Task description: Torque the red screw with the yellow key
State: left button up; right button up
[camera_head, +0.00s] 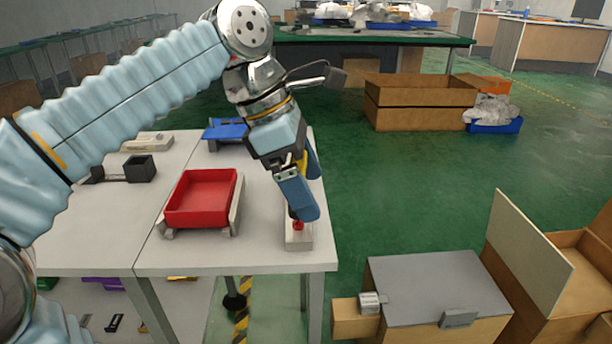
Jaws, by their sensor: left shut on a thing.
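The red screw (298,226) stands on a pale block (299,241) near the right front corner of the white table. My left gripper (306,203) points down just above the screw, with its blue fingers shut on the yellow key (302,163). Only a small part of the key shows between the fingers; its lower end is hidden. I cannot tell whether the key touches the screw. My right gripper is out of view.
A red tray (203,193) on a grey stand sits left of the block on the table (265,258). A blue fixture (226,129) and a black fixture (139,168) stand farther back. A grey-topped wooden box (435,290) stands beyond the right edge.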

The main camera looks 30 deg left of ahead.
pick_arm(q)
jog(key=shift+f, duration=0.15)
jog(key=shift+f+b, duration=0.85)
jog(key=shift+f, duration=0.2)
jog(key=m+g, duration=0.1)
jog(key=m, duration=0.2)
jog(key=m+g, duration=0.1)
jog(key=m, duration=0.2)
jog(key=shift+s, duration=0.2)
jog(key=m, duration=0.1)
jog(key=m+g, duration=0.1)
jog(key=m, duration=0.1)
jog(key=m+g, duration=0.1)
jog(key=m, duration=0.1)
jog(key=shift+s, duration=0.3)
jog(key=shift+r, duration=0.1)
jog(key=shift+r+p, duration=0.85)
jog(key=shift+p, duration=0.3)
jog(key=shift+f, duration=0.1)
